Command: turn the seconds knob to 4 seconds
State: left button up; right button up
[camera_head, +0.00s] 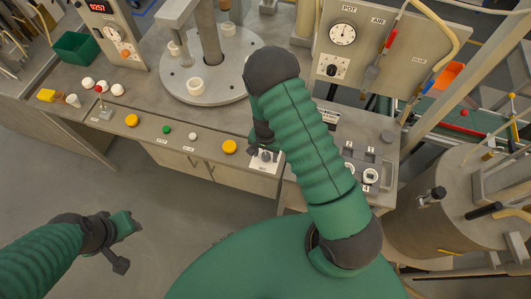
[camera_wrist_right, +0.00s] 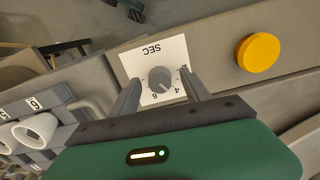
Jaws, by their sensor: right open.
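The seconds knob (camera_wrist_right: 160,79) is a round grey dial on a white plate (camera_wrist_right: 149,52) marked SEC, upside down in the right wrist view. The numbers 4 and 6 are readable beside it. Its pointer setting is too small to tell surely. My right gripper (camera_wrist_right: 160,88) is open, with one finger on each side of the knob; I cannot tell if they touch it. In the head view the plate (camera_head: 263,166) sits on the bench's front panel, with my right arm partly covering the gripper. My left gripper (camera_head: 126,226) is apart from the bench, over the floor; its jaws are unclear.
A yellow button (camera_wrist_right: 257,53) is beside the SEC plate. Grey numbered blocks with white rings (camera_wrist_right: 30,133) lie on the other side. In the head view, a round turntable (camera_head: 212,88) stands behind, and a panel with a gauge (camera_head: 342,34) rises at the back right.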

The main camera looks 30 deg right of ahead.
aim_at(265, 155)
notch_tip(265, 155, up, 17)
jog(key=b, duration=0.1)
jog(key=shift+w+f, duration=0.1)
jog(key=shift+f, duration=0.05)
dwell(0.4)
jog(key=s+a+n+t+b, duration=0.2)
jog(key=s+a+n+b, duration=0.3)
jog(key=s+n, duration=0.4)
jog(key=shift+a+f+n+t+b, duration=0.15)
jog(key=shift+a+n+t+b, duration=0.2)
jog(key=shift+a+n, duration=0.5)
jog(key=shift+s, duration=0.15)
